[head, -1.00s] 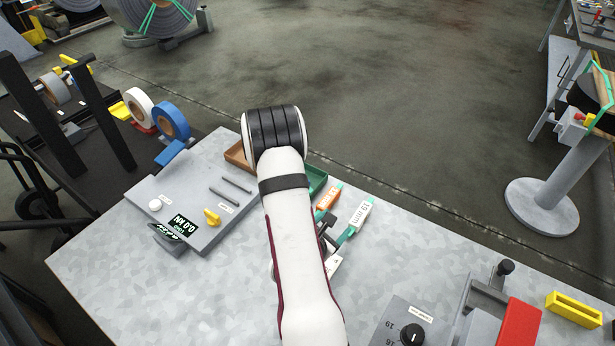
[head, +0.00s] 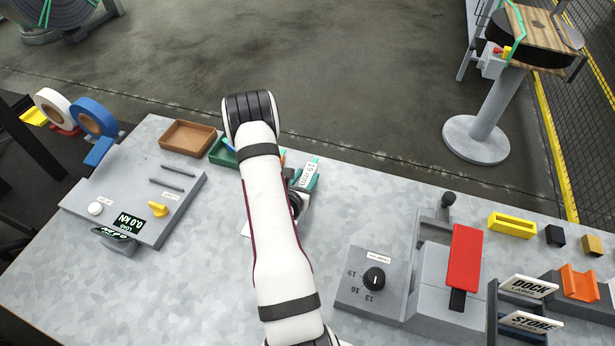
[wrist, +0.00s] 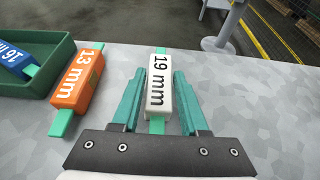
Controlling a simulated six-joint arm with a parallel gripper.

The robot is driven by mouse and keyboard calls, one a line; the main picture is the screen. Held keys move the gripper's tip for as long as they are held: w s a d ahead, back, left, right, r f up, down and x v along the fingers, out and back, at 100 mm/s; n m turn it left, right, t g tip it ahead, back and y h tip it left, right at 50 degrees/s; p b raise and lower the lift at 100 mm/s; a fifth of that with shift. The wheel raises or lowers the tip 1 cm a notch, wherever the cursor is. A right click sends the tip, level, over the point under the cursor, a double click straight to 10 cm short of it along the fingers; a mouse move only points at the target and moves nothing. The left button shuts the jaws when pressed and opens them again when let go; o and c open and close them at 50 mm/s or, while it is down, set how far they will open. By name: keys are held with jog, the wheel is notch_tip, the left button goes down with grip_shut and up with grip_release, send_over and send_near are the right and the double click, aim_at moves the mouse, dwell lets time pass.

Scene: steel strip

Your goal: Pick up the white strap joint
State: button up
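The white strap joint, marked 19 mm, lies on the bench with green strap ends; it shows in the wrist view (wrist: 159,88) and beside my arm in the head view (head: 310,171). My gripper (wrist: 158,100) is open, with one teal finger on each side of the white joint and a narrow gap visible on each side. I cannot tell how low the fingertips are. In the head view my arm hides most of the gripper.
An orange 13 mm joint (wrist: 77,80) lies close on the left. A green tray (wrist: 62,52) beyond it holds a blue 16 mm joint (wrist: 12,60). A brown tray (head: 187,138) and a grey dial box (head: 372,285) stand apart. Bench right of the white joint is clear.

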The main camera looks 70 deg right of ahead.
grip_shut()
